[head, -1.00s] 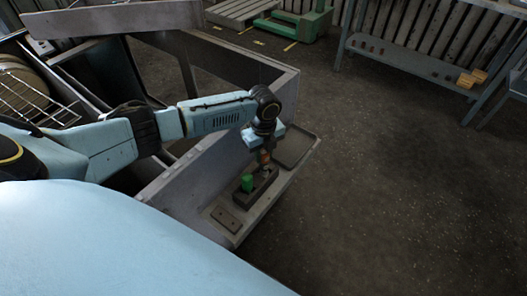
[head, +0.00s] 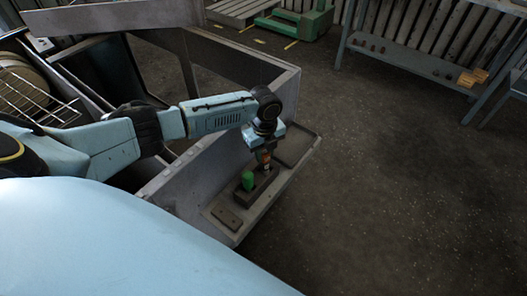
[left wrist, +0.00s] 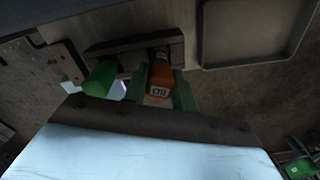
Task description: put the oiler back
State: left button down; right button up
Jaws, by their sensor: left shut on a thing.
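The oiler (left wrist: 158,82) is a small orange container with a pale label, held between the green fingers of my left gripper (left wrist: 162,92). In the head view the left gripper (head: 262,149) points down, and the oiler (head: 264,158) shows orange below it. They are over the right part of a dark holder block (head: 239,196). The holder (left wrist: 120,46) also shows behind the oiler in the left wrist view. I cannot tell whether the oiler's base is inside its slot. My right gripper is out of view.
A green container (head: 247,180) stands in the holder, close left of the oiler; it is also in the left wrist view (left wrist: 100,78). A flat dark plate (head: 227,218) lies at the ledge's near end, a shallow tray (head: 297,149) at the far end. Grey panels rise behind. Open floor lies right.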

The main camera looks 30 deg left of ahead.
pick_arm(q)
jog(key=shift+s+d+f, duration=0.1)
jog(key=shift+s+f, duration=0.15)
jog(key=shift+f, duration=0.1)
jog(key=c, duration=1.1)
grip_release()
jog(key=shift+d, duration=0.1)
jog(key=shift+o, duration=0.7)
jog(key=o, duration=0.4)
jog(key=shift+d+r+p, duration=0.1)
jog(key=shift+p, duration=0.25)
